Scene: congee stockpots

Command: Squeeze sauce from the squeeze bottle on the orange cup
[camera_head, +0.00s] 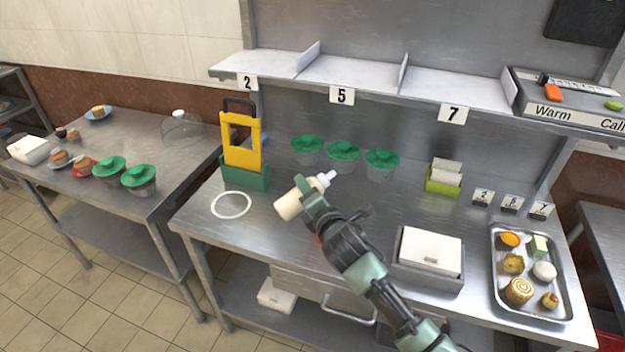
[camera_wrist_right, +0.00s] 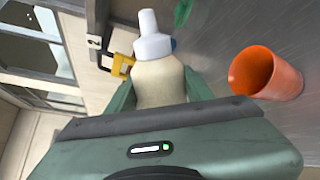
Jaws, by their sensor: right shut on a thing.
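My right gripper (camera_head: 306,194) is shut on the cream squeeze bottle (camera_head: 288,206), which has a white cap and nozzle. The bottle is tilted well over above the table, its nozzle to the upper right. In the right wrist view the bottle (camera_wrist_right: 160,82) sits between the fingers of my gripper (camera_wrist_right: 160,95). The orange cup (camera_wrist_right: 285,78) shows there to the right of the bottle, apart from it, with its open mouth visible. In the head view only a small orange-red sliver (camera_head: 318,239) shows beside my arm; the rest is hidden. My left gripper is not in view.
Several green-lidded containers (camera_head: 343,151) stand at the back of the steel table (camera_head: 270,236). A yellow and green carrier (camera_head: 243,150) and a white ring (camera_head: 231,205) are at left. A box with a white top (camera_head: 430,250) and a food tray (camera_head: 496,302) are at right.

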